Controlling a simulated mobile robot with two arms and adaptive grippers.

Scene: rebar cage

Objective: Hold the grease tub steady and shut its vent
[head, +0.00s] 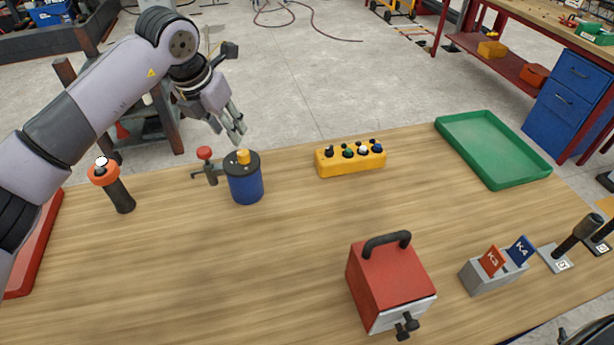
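The grease tub (246,185) is a blue cylinder with a dark lid, upright near the back edge of the wooden table. A yellow cap (243,157), which looks like its vent, stands on the lid; whether it is open or shut I cannot tell. My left gripper (230,132) hangs just above and behind the tub, fingers pointing down. Its fingers look apart with nothing between them, and it does not appear to touch the tub. My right gripper is not in view.
A red-topped clamp-like fitting (206,165) stands close to the tub's left. An orange-topped dark handle (112,188) is farther left. A yellow button box (350,158), green tray (492,150), red box with handle (388,285) and grey card holder (492,275) lie right. The table front-left is clear.

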